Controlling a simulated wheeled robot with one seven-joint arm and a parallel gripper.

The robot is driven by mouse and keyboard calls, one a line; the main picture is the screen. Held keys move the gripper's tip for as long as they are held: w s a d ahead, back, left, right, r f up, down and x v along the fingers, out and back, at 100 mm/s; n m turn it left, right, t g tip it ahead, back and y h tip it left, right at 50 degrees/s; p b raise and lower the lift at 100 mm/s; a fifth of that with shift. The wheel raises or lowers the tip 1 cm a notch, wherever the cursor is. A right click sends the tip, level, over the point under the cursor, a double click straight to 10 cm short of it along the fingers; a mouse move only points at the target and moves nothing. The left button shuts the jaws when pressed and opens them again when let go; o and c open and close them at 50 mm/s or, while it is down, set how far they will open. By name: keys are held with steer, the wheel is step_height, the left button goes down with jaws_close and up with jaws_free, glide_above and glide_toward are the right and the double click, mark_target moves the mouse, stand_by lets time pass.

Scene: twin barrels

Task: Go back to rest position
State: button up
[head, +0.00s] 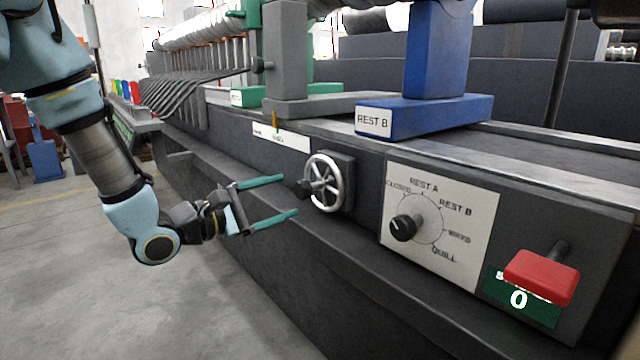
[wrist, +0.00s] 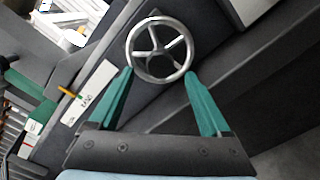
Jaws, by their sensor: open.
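My gripper (head: 291,198) is open and empty, its two green fingers spread apart in front of the dark machine bed. It points toward a silver handwheel (head: 325,183) with a dark knob on its rim. In the wrist view the handwheel (wrist: 161,49) lies just beyond the fingertips of my gripper (wrist: 160,76), roughly between them. Whether the fingertips touch the wheel's rim cannot be told. My arm comes down from the upper left in the head view.
A white dial panel (head: 440,222) with a black knob (head: 405,228) is right of the wheel. A red lever (head: 541,278) sticks out at the lower right. A blue REST B block (head: 425,115) stands on the bed. Open grey floor (head: 60,270) lies at left.

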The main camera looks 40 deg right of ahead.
stand_by(0.4)
steer(key=s+a+f+m+g+y, duration=0.1)
steer(key=s+a+f+m+y, duration=0.2)
steer(key=a, duration=0.4)
steer(key=a+f+m+g+y, duration=0.1)
steer(key=a+f+y, duration=0.25)
steer(key=a, duration=0.35)
steer(key=s+a+f+m+g+y, duration=0.1)
steer(key=s+a+f+m+y, duration=0.1)
steer(key=a+y, duration=0.3)
steer(key=w+a+m+t+y, duration=0.1)
steer(key=w+a+t+y, duration=0.25)
steer(key=a, duration=0.85)
steer(key=w+a+m+t+y, duration=0.1)
steer(key=w+a+t+y, duration=0.3)
steer(key=a, duration=0.7)
step_height(320, 180, up, 31)
steer(key=w+g+h+p, duration=0.1)
steer(key=g+p, duration=0.1)
steer(key=p, duration=2.8)
steer(key=shift+p, duration=0.4)
steer(key=shift+f, duration=0.15)
